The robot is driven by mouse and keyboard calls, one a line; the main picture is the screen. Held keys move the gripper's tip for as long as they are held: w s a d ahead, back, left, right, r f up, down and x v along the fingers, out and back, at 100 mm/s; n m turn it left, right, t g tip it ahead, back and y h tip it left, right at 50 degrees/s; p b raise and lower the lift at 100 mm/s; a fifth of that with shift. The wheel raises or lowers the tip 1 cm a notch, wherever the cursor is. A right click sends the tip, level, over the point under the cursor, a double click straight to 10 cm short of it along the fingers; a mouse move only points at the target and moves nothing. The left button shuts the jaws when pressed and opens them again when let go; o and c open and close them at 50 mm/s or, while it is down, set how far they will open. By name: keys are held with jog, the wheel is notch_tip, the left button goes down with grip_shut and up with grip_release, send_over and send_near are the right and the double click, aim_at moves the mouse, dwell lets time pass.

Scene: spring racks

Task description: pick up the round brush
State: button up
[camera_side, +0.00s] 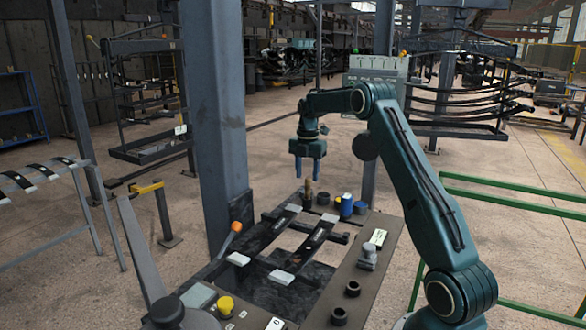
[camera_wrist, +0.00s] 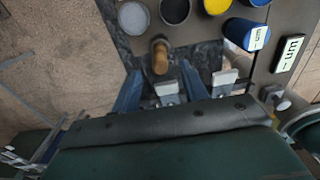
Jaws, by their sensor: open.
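What looks like the round brush (camera_side: 308,194) stands upright near the far end of the bench in the side view, with a light brown handle. In the wrist view its tan handle (camera_wrist: 160,60) shows just beyond the fingertips, roughly centred between them. My gripper (camera_side: 307,175) points down above the brush in the side view, its blue fingers apart and empty. It also shows in the wrist view (camera_wrist: 158,80). The bristles cannot be made out.
A blue can (camera_side: 346,206) and dark cups (camera_side: 323,199) stand close right of the brush. The wrist view adds a white-topped pot (camera_wrist: 133,17) and a yellow one (camera_wrist: 215,5). Metal bars (camera_side: 309,243) span the bench; a grey post (camera_side: 217,110) rises at left.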

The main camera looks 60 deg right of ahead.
aim_at(307, 199)
jog(key=shift+f, duration=0.3)
jog(key=shift+d+f, duration=0.2)
jog(key=shift+f, duration=2.4)
grip_shut()
